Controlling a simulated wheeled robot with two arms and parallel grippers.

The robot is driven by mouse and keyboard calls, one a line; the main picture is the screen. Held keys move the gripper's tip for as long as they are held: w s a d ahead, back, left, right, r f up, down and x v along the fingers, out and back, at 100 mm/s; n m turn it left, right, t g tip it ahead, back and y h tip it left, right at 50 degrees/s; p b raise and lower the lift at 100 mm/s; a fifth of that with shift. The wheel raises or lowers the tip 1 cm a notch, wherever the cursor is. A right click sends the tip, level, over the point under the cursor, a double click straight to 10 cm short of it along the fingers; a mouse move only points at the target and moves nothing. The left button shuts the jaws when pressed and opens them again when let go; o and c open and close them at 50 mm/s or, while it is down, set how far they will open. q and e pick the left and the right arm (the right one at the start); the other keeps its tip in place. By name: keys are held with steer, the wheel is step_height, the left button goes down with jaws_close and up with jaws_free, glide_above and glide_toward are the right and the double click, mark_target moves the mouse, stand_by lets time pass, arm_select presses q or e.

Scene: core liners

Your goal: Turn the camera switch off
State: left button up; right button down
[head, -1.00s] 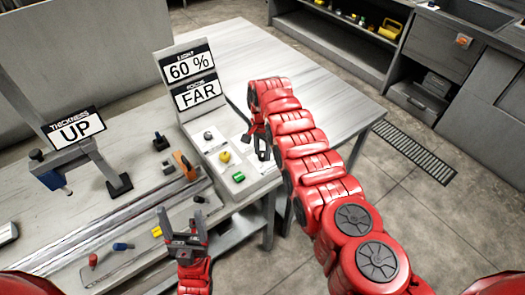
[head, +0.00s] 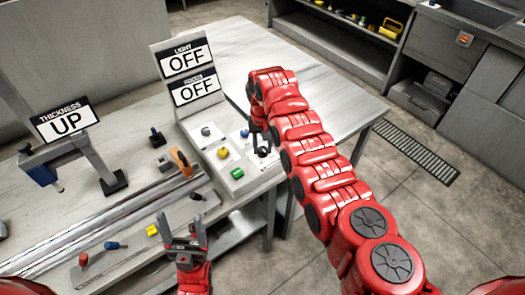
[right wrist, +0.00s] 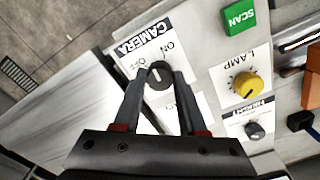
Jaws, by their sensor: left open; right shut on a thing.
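The camera switch (right wrist: 158,72) is a dark round knob on a white plate lettered CAMERA, ON and OFF, in the right wrist view. My right gripper (right wrist: 161,77) has its two fingers on either side of the knob and is shut on it. In the head view this gripper (head: 261,148) is at the right end of the sloped control panel (head: 208,168) and covers the knob. The light display (head: 186,59) and the display below it (head: 195,87) both read OFF. My left gripper (head: 185,240) is open and empty, low in front of the bench.
A yellow lamp knob (right wrist: 245,84), a grey height knob (right wrist: 255,130) and a green scan button (right wrist: 239,16) share the panel. A thickness display (head: 66,121) reads UP on the left. The table (head: 300,75) behind the panel is clear.

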steer(key=n+b, duration=0.4)
steer(key=n, duration=0.1)
steer(key=shift+d+f+n, duration=0.1)
steer(key=shift+f+n, duration=0.1)
steer(key=shift+n, duration=0.1)
steer(key=shift+r+n+b, duration=0.15)
steer(key=shift+n+b, duration=0.95)
steer(key=shift+n, duration=1)
steer(key=shift+c, duration=2.3)
jaws_free()
steer(key=shift+r, duration=0.1)
